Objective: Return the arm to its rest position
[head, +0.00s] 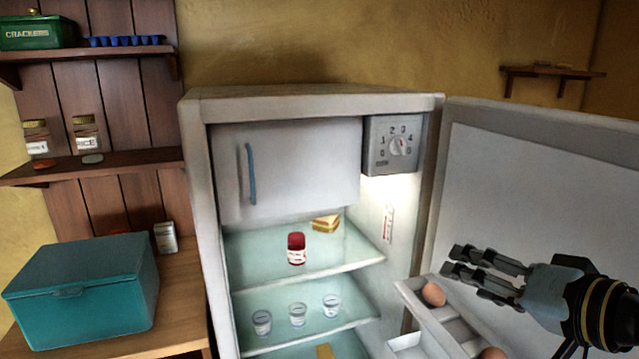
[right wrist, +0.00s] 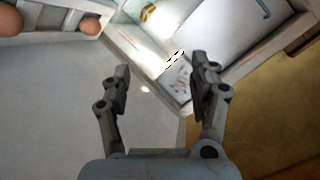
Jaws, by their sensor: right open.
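My right gripper (head: 487,268) is open and empty in front of the open fridge door (head: 540,180), at the right of the head view. Its fingers point left, above the door shelf. In the right wrist view the two fingers (right wrist: 158,85) stand apart with nothing between them. The fridge (head: 310,104) stands open in the middle of the head view. My left gripper does not show in either view.
An egg (head: 434,293) sits in the door shelf (head: 445,335), close to my right fingers. Inside the fridge are a red jar (head: 297,248), a sandwich (head: 326,223) and several small cups (head: 298,314). A teal box (head: 85,295) stands on the left counter.

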